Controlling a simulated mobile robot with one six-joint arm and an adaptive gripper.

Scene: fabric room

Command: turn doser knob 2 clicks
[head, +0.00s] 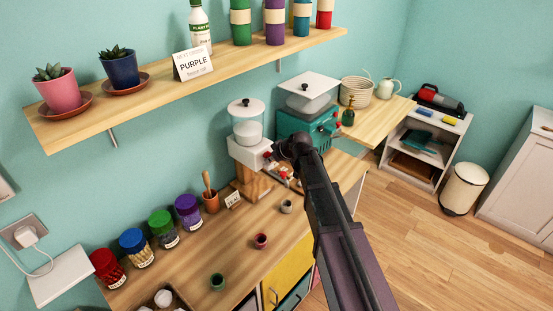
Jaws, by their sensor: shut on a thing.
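The doser (248,148) stands on the wooden counter against the wall. It has a white body, a clear hopper with a white lid, and a wooden base. My arm reaches in from the lower right. My gripper (272,161) is at the right front of the doser, shut at its knob. Small red parts show around the fingers, and the knob itself is mostly hidden by the gripper and wrist. The knob's angle cannot be read from here. A small grey cup (287,206) stands on the counter in front of the doser.
A teal machine (293,122) with red knobs stands right behind my wrist. Several lidded jars, including a purple one (188,212), line the wall at left. A dark red cup (261,241) and green cup (217,281) stand nearer the front. A shelf (165,86) overhangs.

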